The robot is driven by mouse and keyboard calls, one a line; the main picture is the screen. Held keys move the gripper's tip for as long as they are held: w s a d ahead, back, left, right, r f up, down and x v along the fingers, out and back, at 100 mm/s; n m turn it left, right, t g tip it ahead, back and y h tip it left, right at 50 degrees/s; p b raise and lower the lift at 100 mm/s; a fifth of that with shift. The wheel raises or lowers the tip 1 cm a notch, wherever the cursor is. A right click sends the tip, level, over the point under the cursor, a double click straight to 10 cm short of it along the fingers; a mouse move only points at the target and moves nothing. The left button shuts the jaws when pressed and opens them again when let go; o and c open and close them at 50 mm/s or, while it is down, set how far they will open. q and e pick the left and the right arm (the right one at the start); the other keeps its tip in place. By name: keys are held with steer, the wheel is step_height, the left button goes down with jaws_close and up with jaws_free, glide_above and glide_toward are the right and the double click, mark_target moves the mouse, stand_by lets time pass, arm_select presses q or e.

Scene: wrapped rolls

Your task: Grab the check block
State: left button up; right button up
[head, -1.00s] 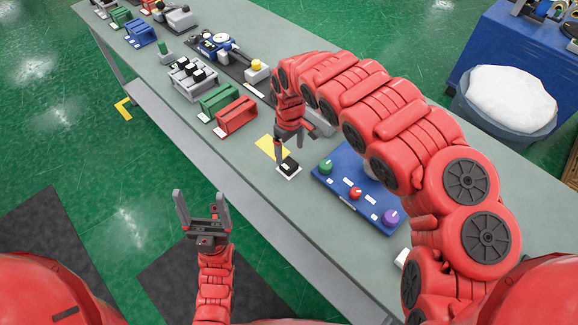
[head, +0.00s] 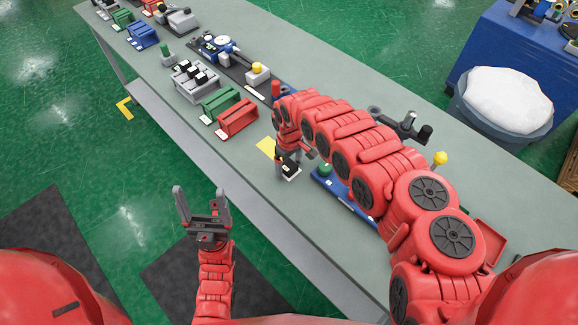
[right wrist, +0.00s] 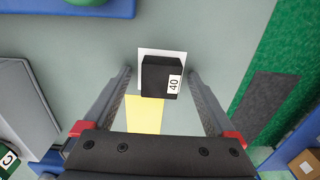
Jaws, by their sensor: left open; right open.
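The check block (right wrist: 155,77) is a small black block with a white label reading 40. It sits on a white square (right wrist: 146,52) on the bench, and in the right wrist view it lies between the two fingers of my open right gripper (right wrist: 160,72). Space shows between the block and each finger. In the head view the block (head: 288,168) is partly hidden by my right gripper, which is low over it. My left gripper (head: 204,205) is open and empty, held up over the floor in front of the bench.
A yellow patch (right wrist: 145,115) lies beside the white square. A blue panel with a green knob (head: 325,167) is close to the right. Red (head: 237,118) and green (head: 220,100) holders stand to the left on the grey bench (head: 250,190). The bench's front strip is clear.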

jaws_close()
stand_by(0.4)
steer(key=shift+r, duration=0.15)
